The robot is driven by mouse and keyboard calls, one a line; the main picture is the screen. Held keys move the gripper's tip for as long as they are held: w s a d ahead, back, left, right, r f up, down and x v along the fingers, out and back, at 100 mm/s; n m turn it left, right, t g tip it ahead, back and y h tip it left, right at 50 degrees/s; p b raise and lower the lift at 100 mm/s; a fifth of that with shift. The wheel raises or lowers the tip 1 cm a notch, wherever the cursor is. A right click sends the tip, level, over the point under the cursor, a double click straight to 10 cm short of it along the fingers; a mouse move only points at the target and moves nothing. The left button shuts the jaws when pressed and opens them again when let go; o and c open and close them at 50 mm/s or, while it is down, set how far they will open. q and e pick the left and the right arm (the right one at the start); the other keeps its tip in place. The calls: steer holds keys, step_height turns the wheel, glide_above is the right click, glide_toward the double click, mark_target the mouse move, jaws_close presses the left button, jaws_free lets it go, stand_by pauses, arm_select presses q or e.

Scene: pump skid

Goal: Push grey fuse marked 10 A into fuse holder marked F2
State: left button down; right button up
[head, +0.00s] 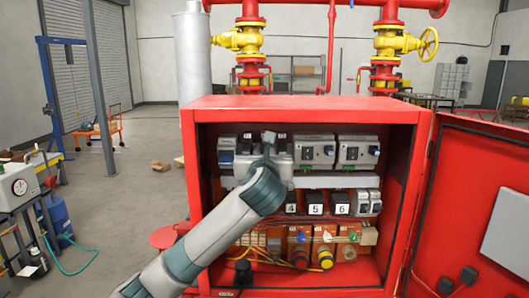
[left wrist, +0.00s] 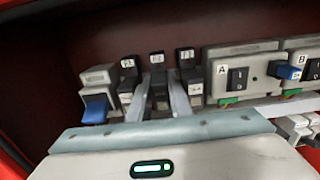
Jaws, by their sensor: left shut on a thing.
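Three dark fuse holders stand in a row inside the red cabinet, their small white tags blurred in the left wrist view. The middle one, which appears to be F2 (left wrist: 157,61), is straight ahead of my left gripper (left wrist: 163,98). That gripper's two pale fingers reach up to the middle holder, one on each side of its lower part. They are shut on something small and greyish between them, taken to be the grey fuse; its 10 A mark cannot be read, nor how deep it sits. In the head view my left gripper (head: 270,140) covers the holders. My right gripper is out of view.
Left of the holders is a unit with a blue lever (left wrist: 95,109). To the right are breaker A (left wrist: 236,76) and breaker B (left wrist: 308,68). Below are numbered black blocks (head: 315,203) and coloured knobs. The red cabinet door (head: 475,200) stands open at right.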

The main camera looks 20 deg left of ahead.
arm_select(q)
steer(key=c, duration=1.5)
jaws_free()
steer(key=shift+c, duration=0.2)
steer(key=b+v, duration=0.6)
steer(key=v, duration=1.1)
steer(key=shift+s, duration=0.2)
steer(key=shift+r, duration=0.1)
